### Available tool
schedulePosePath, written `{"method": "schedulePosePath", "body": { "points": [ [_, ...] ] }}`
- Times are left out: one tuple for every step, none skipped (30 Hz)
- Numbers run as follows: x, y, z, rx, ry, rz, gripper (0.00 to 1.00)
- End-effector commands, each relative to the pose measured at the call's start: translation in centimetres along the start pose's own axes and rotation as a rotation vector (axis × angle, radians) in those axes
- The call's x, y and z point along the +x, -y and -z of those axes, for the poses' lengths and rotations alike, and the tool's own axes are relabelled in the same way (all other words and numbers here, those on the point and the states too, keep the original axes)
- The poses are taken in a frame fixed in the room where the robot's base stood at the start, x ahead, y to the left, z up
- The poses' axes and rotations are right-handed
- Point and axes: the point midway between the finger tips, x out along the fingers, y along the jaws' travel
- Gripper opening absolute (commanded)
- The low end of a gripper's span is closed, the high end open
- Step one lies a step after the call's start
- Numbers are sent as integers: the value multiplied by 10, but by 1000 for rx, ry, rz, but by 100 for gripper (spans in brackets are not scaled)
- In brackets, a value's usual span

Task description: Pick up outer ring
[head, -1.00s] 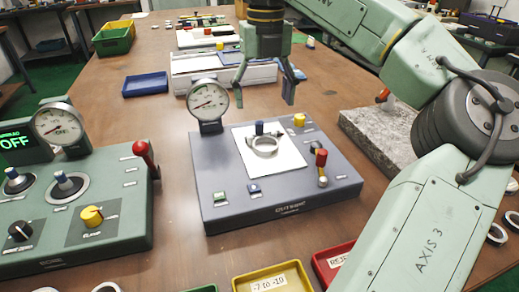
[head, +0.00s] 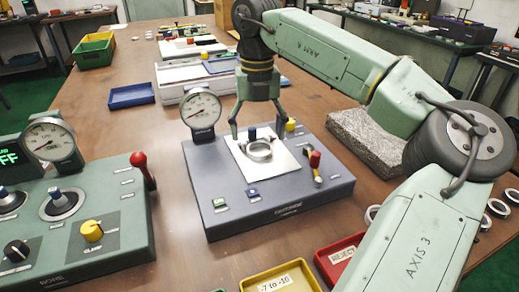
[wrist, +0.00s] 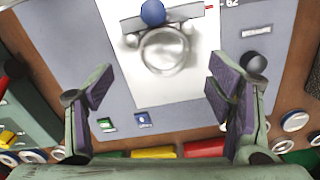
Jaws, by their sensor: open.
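The outer ring (head: 259,152), a silvery metal ring, lies on the white plate of the grey gauge station. It also shows in the wrist view (wrist: 165,50), above the middle, with a blue-topped post just behind it. My gripper (head: 260,132) is open and empty, above the back part of the station. In the wrist view my gripper (wrist: 160,88) has its two purple-padded fingers spread wide, one to each side, with the ring lying beyond the gap between them. Neither finger touches the ring.
A dial gauge (head: 202,110) stands at the station's back left. A yellow knob (head: 291,124) and a red-topped lever (head: 315,165) rise on its right. A green control console (head: 80,215) is at left. Yellow (head: 280,279) and red (head: 340,256) trays lie in front.

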Motion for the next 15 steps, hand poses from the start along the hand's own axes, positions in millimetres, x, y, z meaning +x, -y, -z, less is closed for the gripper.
{"method": "schedulePosePath", "body": {
  "points": [
    [6,2,0,-1,-3,-1,74],
    [10,3,-1,-1,-3,-2,74],
    [16,4,-2,-1,-2,-2,74],
    [21,5,-3,-1,-3,-2,74],
    [27,5,-2,-2,-4,-1,74],
    [32,5,-2,-2,-2,-1,74],
    [35,5,-2,-1,-1,-2,74],
    [38,4,-2,-2,-1,-1,74],
    [40,4,-2,-2,0,-1,74],
    [41,4,-2,-2,0,-1,74],
    [41,4,-2,-2,0,-1,74],
    [41,4,-2,-2,0,-1,74],
    [41,4,-3,-2,0,-1,74],
    [41,4,-3,-2,0,-1,74],
    [41,4,-3,-1,0,-1,74]
  ]
}}
